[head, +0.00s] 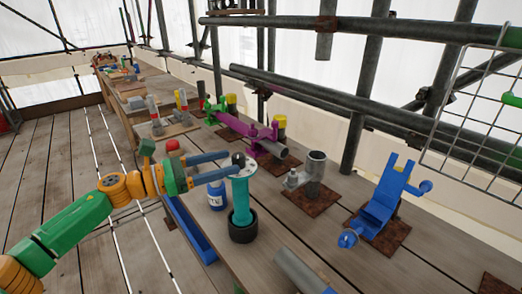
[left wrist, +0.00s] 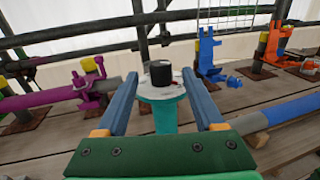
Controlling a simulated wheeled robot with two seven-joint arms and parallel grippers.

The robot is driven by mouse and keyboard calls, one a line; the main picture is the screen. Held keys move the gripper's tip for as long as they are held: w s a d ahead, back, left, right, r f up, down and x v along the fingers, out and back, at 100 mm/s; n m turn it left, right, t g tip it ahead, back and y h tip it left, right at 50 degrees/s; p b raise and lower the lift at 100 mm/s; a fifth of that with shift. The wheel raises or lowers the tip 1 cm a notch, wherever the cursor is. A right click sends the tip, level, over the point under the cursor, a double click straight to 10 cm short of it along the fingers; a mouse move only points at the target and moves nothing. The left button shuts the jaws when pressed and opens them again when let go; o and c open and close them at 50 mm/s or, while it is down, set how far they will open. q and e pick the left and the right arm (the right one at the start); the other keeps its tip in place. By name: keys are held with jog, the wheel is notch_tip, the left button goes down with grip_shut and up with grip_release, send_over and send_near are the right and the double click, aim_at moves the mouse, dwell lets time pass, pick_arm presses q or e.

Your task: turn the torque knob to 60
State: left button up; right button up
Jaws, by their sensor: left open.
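The torque knob (head: 238,159) is a small black cylinder on a pale round dial (head: 244,171), on top of an upright teal post (head: 241,203) with a black base (head: 243,231). My left gripper (head: 234,163) is open, its two blue fingers reaching to the knob from the left. In the left wrist view the knob (left wrist: 161,73) stands between the fingertips (left wrist: 160,76), with a gap on each side. A small red mark shows on the dial (left wrist: 174,91) right of the knob; no numbers are readable. My right gripper is not in view.
A blue-labelled bottle (head: 216,195) stands just behind the post, near a blue tray (head: 190,228) at the bench edge. A magenta clamp (head: 262,140), a grey fitting (head: 308,175) and a blue bracket (head: 383,203) stand farther right. A grey tube (head: 297,270) lies in front.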

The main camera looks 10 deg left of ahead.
aim_at(250, 163)
pick_arm(q)
jog(key=p+x, duration=0.1)
jog(key=x, duration=0.2)
jog(key=p+x, duration=0.2)
jog(key=x, duration=0.1)
jog(key=shift+r, duration=0.25)
jog(key=shift+w+d+f, duration=0.2)
jog(key=shift+w+d, duration=0.1)
jog(key=shift+d, duration=0.15)
jog(key=c, duration=0.5)
jog(key=shift+a, duration=0.1)
grip_shut()
